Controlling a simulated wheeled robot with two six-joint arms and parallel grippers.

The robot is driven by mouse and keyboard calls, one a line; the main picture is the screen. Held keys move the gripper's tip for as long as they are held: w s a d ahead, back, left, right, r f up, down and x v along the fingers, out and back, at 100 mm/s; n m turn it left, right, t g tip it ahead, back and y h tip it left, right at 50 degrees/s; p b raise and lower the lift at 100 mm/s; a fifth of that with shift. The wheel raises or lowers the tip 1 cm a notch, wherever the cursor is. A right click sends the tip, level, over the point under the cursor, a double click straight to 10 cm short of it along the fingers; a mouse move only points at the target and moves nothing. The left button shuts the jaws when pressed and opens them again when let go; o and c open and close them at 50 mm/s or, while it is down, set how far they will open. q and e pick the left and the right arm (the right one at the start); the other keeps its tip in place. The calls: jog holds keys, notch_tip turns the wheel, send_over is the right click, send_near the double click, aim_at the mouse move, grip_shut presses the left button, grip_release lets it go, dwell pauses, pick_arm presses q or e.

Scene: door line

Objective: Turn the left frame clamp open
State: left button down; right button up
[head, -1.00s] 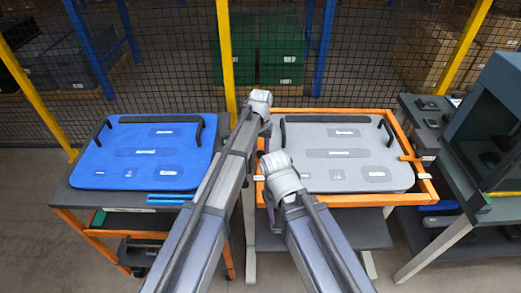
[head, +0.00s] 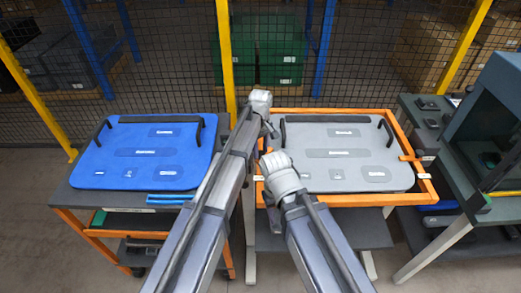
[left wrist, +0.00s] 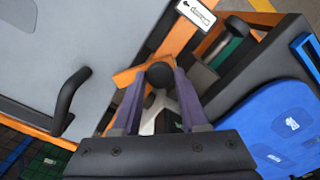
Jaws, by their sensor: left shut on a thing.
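The left frame clamp shows in the left wrist view as a black round knob (left wrist: 160,75) with a short orange bar (left wrist: 128,76) beside it, at the edge of the grey door panel (left wrist: 75,45). My left gripper (left wrist: 158,88) has its two fingers on either side of the knob, shut on it. In the head view my left gripper (head: 270,128) is at the left side of the orange frame (head: 350,113), and my arm hides most of the clamp. The grey panel (head: 318,175) lies flat in the frame.
A blue door panel (head: 105,160) lies on a cart to the left. The right frame clamp (head: 411,158) is on the frame's right side. A dark machine stands on a bench (head: 447,190) at the right. A mesh fence with yellow posts (head: 226,60) stands behind.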

aim_at(261, 153)
pick_arm(q)
jog(key=n, duration=0.7)
dwell(0.6)
jog(key=shift+c, duration=2.2)
grip_release()
jog(key=shift+r, duration=0.1)
notch_tip(261, 153, up, 8)
jog(key=p, duration=0.8)
jog(key=shift+f, duration=0.2)
